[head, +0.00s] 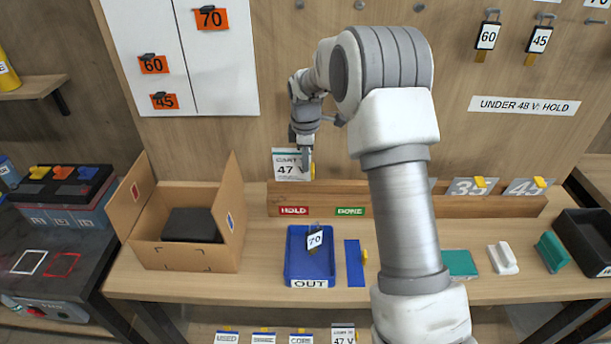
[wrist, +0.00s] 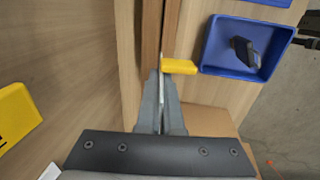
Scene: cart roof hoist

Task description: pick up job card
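The job card (head: 287,166) is white, reads "CART 47" and has a yellow tab; it stands upright at the left end of the wooden rail, above the red HOLD label. I cannot tell whether its lower edge sits in the rail's slot. My gripper (head: 308,168) comes down at the card's right edge, by the tab. In the wrist view, the fingers of my gripper (wrist: 161,88) are close together on both sides of the thin card, seen edge-on, with the yellow tab (wrist: 179,67) sticking out to the right. The fingers look shut on the card.
The wooden rail (head: 345,202) carries HOLD and DONE labels and more cards at right, partly behind my arm. In front are a blue OUT tray (head: 300,273) with a tag marked 70 and a blue strip (head: 354,263). An open cardboard box (head: 165,255) stands at left.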

